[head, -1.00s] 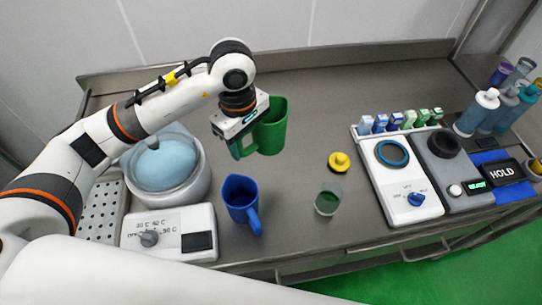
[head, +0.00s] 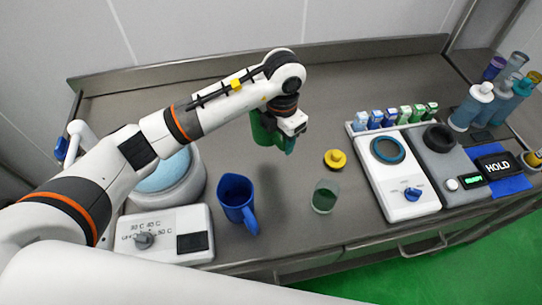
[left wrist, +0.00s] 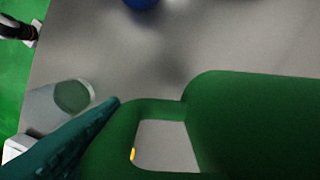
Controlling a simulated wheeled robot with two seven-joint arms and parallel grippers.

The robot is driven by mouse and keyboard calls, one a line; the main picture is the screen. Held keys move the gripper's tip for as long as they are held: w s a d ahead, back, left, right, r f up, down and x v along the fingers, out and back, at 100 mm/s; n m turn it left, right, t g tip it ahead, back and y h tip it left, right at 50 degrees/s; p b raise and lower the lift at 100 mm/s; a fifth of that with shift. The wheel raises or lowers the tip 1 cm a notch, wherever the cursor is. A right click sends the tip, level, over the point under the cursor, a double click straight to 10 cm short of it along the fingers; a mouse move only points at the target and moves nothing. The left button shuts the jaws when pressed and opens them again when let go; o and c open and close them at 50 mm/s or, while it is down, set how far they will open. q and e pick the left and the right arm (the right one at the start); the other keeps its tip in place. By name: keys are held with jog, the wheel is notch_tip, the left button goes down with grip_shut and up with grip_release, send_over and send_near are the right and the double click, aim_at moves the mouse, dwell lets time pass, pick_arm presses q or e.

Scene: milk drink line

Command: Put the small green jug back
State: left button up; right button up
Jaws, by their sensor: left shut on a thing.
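My left gripper (head: 288,143) is shut on the handle of the green jug (head: 262,129). In the head view the wrist hides much of the jug, including its opening. The jug appears to be held above the middle of the counter. In the left wrist view the jug's green body (left wrist: 260,120) fills the right side, with its handle (left wrist: 160,108) beside a teal finger (left wrist: 65,148). My right gripper is in neither view.
A blue jug (head: 236,198) and a glass (head: 325,197) with green contents stand in front. A yellow knobbed piece (head: 335,159) lies to the right. The back counter is clear.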

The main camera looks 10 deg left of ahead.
aim_at(280, 144)
pick_arm(q)
notch_tip(280, 144, down, 4)
jog(key=shift+f+p, duration=0.15)
jog(key=shift+p, duration=0.45)
notch_tip(280, 144, down, 4)
jog(key=shift+f+p, duration=0.1)
jog(key=shift+p, duration=0.45)
jog(key=shift+f, duration=0.3)
jog(key=o, duration=1.5)
jog(key=shift+r, duration=0.1)
notch_tip(280, 144, up, 11)
jog(key=b, duration=0.3)
jog(key=shift+s+d, duration=0.1)
jog(key=shift+s, duration=0.05)
jog(key=shift+r+b, duration=0.3)
jog(key=shift+r, duration=0.25)
